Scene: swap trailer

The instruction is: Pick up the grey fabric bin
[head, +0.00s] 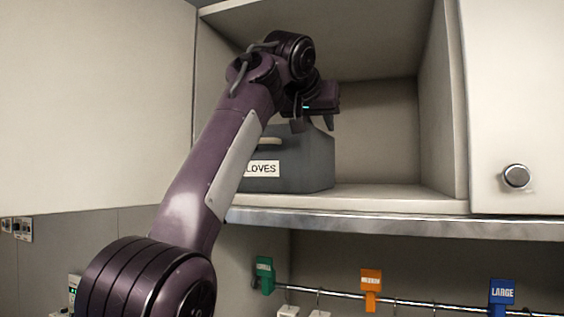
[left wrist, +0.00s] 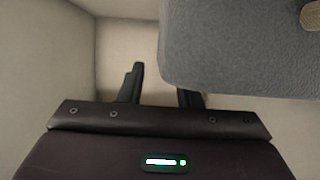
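The grey fabric bin (head: 310,165) stands upright on the shelf of an open cabinet. Its front has a light handle and a white label, of which "LOVES" shows; my left arm hides its left part. My left gripper (head: 313,126) is at the bin's upper right side, fingers pointing down, open, with nothing held. In the left wrist view the bin (left wrist: 240,45) fills the upper right, and its rounded edge covers part of the right finger. The left finger stands clear of the bin. I cannot tell whether either finger touches it. My right gripper is not in view.
The cabinet walls and top enclose the bin; the shelf (head: 390,196) is bare to its right. A closed door with a round knob (head: 515,176) is at the right. Below, a rail carries green (head: 264,275), orange (head: 371,285) and blue (head: 502,293) tags.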

